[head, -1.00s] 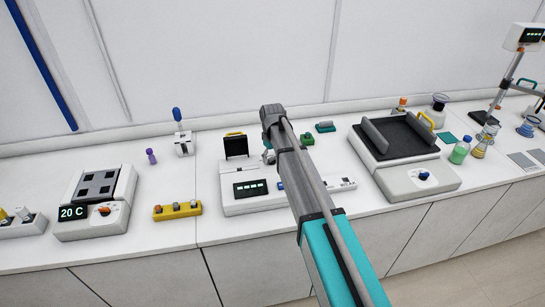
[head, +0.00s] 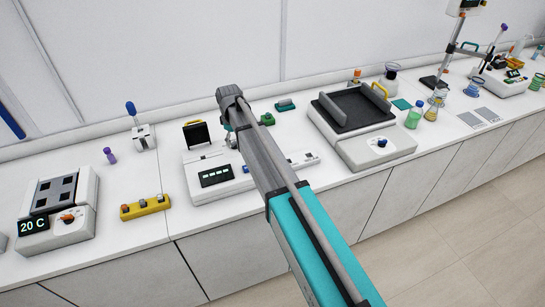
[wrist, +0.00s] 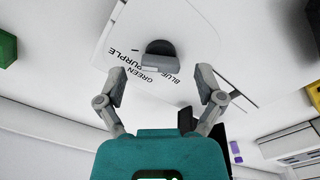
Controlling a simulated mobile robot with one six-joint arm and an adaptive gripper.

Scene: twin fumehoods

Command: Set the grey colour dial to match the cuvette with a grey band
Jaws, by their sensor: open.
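A dark grey dial (wrist: 160,52) sits on a white panel in the wrist view. Printed words beside it read GREEN, BLUE and PURPLE. My gripper (wrist: 160,86) is open, its two fingers spread to either side below the dial in the picture, with nothing between them. In the head view my arm reaches over a white instrument (head: 205,194) with a dark display, and hides part of it, including the dial. No cuvette with a grey band can be made out for sure.
A yellow block with several small pieces (head: 146,207) stands left of the instrument. A hotplate reading 20 C (head: 66,238) is farther left. A black-topped shaker (head: 383,149) and flasks (head: 413,114) stand to the right. A green block (head: 267,118) lies behind my arm.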

